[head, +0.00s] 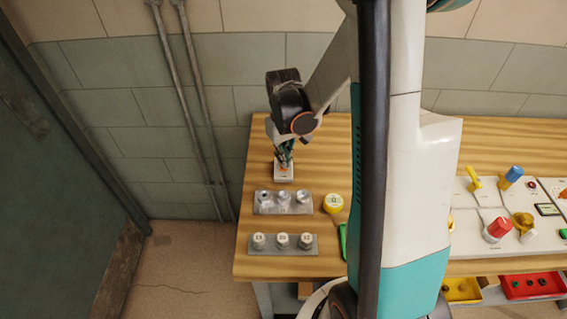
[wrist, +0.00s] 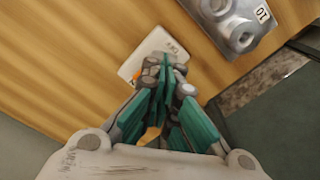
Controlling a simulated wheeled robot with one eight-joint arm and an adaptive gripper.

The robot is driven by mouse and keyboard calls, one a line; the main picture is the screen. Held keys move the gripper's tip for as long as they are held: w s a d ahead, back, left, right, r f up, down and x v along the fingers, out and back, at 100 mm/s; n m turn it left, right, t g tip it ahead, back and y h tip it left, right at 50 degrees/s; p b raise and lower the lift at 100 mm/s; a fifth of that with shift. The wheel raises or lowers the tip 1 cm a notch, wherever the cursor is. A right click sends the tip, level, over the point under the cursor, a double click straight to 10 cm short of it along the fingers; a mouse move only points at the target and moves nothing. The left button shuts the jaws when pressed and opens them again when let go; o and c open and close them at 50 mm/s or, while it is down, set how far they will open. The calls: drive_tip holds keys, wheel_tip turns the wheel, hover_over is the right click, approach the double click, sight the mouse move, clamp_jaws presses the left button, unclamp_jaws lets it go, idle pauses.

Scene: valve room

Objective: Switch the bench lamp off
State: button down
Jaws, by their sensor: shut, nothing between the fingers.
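A small white switch box (head: 284,177) with an orange part on it lies on the wooden bench, toward its left end. My gripper (head: 286,161) points down right over this box, and its fingers are shut and empty. In the wrist view the shut fingertips (wrist: 165,68) cover much of the white box (wrist: 152,46). Its printed label is too small to read. A bit of orange shows beside the fingers. Whether the fingertips touch the box I cannot tell. The rocker's position is hidden. No lamp is clearly visible.
A grey block with three sockets (head: 283,210) sits just in front of the switch box. A block with three numbered knobs (head: 283,252) is nearer the edge. A valve panel (head: 490,242) stands farther right.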

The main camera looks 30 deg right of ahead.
drive_tip(key=shift+f+b, duration=1)
drive_tip(key=shift+f, duration=0.15)
idle(1.0)
drive_tip(key=shift+r, duration=0.15)
drive_tip(key=shift+r+p, duration=2.4)
drive_tip(key=shift+r, duration=1)
